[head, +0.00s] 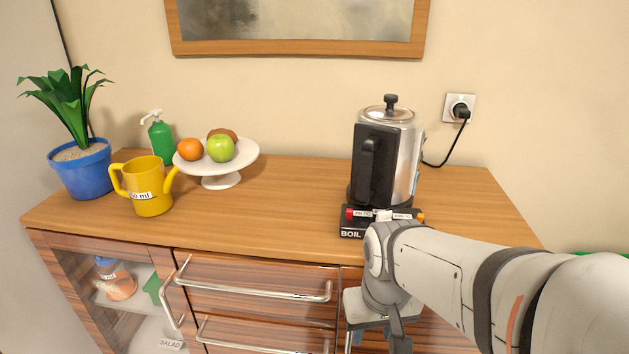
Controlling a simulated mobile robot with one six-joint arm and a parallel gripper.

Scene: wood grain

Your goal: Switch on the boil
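A steel and black kettle (381,158) with a black lid knob stands upright on a black base (352,225) labelled BOIL, at the right of the cabinet top. The base front has a red part (349,213) at the left, an orange part (421,217) at the right, and white labels between them, too small to read. My gripper (372,338) is below and in front of the base, by the drawer fronts. Its fingertips are cut off or hidden at the bottom edge, so its opening does not show. My wrist hides the base's lower right part.
A white fruit stand (222,181), green soap bottle (161,140), yellow jug (150,190) and blue plant pot (84,170) stand at the left. Drawer handles (258,289) stick out in front. A plug and cord (461,111) are on the wall. The middle top is clear.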

